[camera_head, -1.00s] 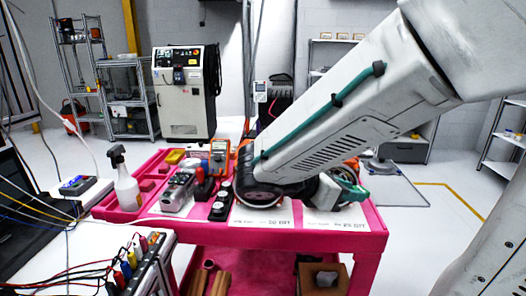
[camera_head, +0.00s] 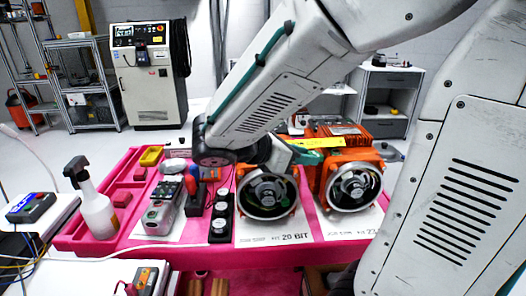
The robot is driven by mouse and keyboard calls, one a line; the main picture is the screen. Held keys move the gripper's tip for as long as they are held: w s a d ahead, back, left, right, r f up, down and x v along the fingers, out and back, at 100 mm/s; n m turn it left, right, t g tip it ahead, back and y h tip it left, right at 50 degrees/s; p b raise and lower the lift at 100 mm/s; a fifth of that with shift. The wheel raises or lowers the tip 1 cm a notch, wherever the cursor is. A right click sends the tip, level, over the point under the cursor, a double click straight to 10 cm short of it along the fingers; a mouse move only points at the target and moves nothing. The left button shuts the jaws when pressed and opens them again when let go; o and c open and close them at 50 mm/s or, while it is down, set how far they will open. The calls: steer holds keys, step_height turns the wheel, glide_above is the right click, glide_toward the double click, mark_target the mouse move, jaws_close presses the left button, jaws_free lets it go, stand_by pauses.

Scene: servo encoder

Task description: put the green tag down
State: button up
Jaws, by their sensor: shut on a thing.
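My arm reaches down from the upper right over the pink cart, and my gripper (camera_head: 287,155) is at its lower end, above the back of the two orange motor units. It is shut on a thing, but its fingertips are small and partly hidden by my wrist. I cannot make out the green tag clearly; the held part is hard to separate from the teal piece at the wrist. The left motor unit (camera_head: 267,193) and the right motor unit (camera_head: 352,187) stand on white printed sheets, their round open ends facing me.
The pink cart (camera_head: 105,246) also carries a grey handheld device (camera_head: 161,207), a row of black round parts (camera_head: 221,218) and a white spray bottle (camera_head: 97,208). A yellow strip (camera_head: 332,143) lies near the right motor. Bare sheet shows in front of both motors.

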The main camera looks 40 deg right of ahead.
steer(key=w, duration=0.8)
steer(key=w+f, duration=0.1)
steer(key=w, duration=0.3)
steer(key=shift+w+a+f, duration=0.1)
steer(key=shift+w+a, duration=0.2)
steer(key=shift+w, duration=0.05)
steer(key=shift+f, duration=1.75)
steer(key=shift+f, duration=0.1)
steer(key=shift+f, duration=0.15)
steer(key=o, duration=0.7)
steer(key=shift+c, duration=0.2)
